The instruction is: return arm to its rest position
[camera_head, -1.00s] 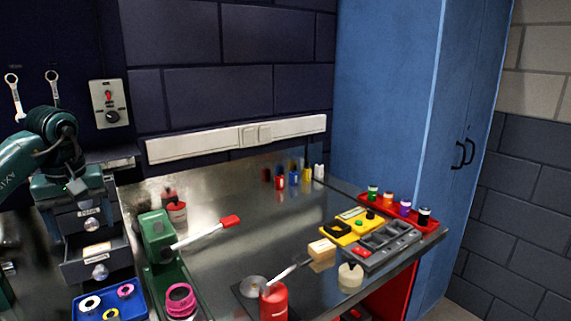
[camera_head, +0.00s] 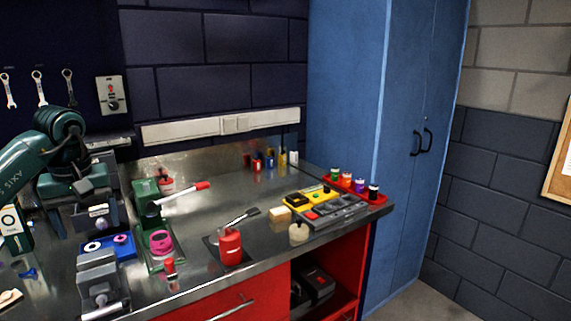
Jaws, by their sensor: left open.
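My left arm (camera_head: 40,145), dark teal, comes in from the left and bends down at a rounded joint. My right arm and gripper are not in view.
A blue cabinet (camera_head: 350,110) stands right. The bench middle is fairly clear.

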